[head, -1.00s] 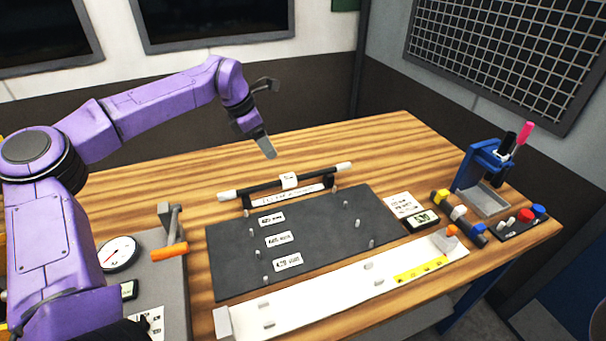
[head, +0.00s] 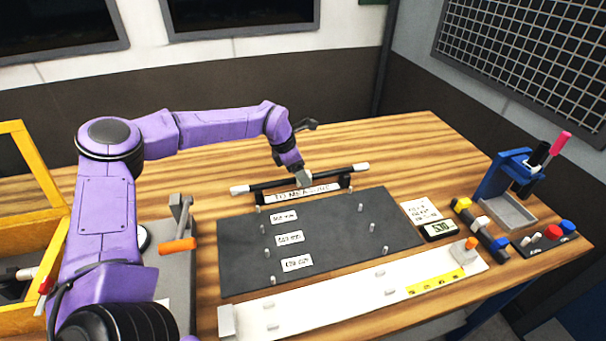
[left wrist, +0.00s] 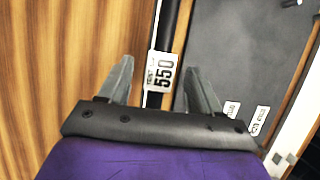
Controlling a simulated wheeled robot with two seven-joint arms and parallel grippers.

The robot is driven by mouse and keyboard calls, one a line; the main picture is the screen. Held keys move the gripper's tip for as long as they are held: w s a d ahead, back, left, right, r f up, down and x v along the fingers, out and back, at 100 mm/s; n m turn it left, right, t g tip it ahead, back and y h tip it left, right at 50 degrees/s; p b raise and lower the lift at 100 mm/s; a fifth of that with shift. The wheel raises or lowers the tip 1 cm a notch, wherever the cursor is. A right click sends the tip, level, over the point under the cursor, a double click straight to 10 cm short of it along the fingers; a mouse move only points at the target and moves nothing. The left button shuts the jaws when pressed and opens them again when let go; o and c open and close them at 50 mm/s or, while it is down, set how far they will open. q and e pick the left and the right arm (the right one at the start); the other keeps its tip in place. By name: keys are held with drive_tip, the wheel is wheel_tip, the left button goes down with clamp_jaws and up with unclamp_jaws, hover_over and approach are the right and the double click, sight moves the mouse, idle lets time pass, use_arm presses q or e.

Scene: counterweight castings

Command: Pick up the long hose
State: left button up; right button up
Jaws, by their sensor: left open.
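The long hose (head: 335,173) is black with white ends and lies level across a rack with a "TO MEASURE" sign (head: 302,192) behind the dark board. In the left wrist view the hose (left wrist: 169,30) bears a white tag (left wrist: 161,72) reading 550. My left gripper (head: 304,178) is over the middle of the hose and hides its tag in the head view. In the left wrist view my left gripper (left wrist: 161,80) is open, with one finger on each side of the hose. I cannot tell how far down the fingers reach. My right gripper is not in view.
The dark board (head: 340,235) has short pegs and labels. In front is a white measuring strip (head: 320,306). A grey fixture with an orange handle (head: 178,245) and a yellow frame (head: 40,220) stand left. A blue holder (head: 497,180) stands right. Wood behind the rack is clear.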

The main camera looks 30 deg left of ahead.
use_arm(q)
drive_tip(key=shift+w+f, duration=0.1)
drive_tip(key=shift+f, duration=0.05)
drive_tip(key=c, duration=1.1)
drive_tip(key=shift+o, duration=0.2)
